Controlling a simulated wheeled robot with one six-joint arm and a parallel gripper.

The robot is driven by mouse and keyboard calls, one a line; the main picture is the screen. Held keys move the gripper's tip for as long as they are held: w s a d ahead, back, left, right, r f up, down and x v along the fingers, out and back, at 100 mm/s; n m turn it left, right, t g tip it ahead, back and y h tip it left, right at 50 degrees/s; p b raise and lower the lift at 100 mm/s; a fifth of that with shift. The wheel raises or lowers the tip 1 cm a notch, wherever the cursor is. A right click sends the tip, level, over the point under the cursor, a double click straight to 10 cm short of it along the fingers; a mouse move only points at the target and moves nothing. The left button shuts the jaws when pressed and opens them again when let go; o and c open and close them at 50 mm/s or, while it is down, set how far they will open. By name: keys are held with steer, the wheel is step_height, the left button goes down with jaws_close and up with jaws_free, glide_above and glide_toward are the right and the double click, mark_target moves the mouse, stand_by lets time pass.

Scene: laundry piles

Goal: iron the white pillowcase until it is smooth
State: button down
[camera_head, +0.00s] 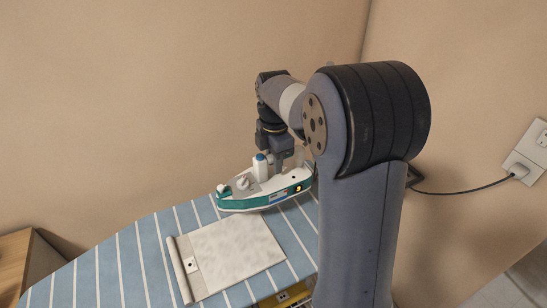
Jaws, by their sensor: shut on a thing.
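The white pillowcase (237,254) lies on the blue striped ironing board (140,258). Its surface looks mottled, and a rolled or folded edge runs along its left side. The iron (262,187), white and teal with an orange lit display, is at the pillowcase's far edge. My gripper (280,158) is above the iron and shut on it. The fingertips and the grip on the handle are partly hidden. I cannot tell whether the iron's soleplate touches the cloth or the board.
A wall socket (529,150) with a plug and black cord is at the right. A wooden piece of furniture (14,262) stands at the left edge. Walls rise close behind the board. Something yellow (290,296) shows below the board's front edge. The board's left part is clear.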

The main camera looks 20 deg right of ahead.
mark_target(274, 175)
steer(key=shift+f+b, duration=2.55)
steer(key=shift+f, duration=0.3)
steer(key=shift+r, duration=0.1)
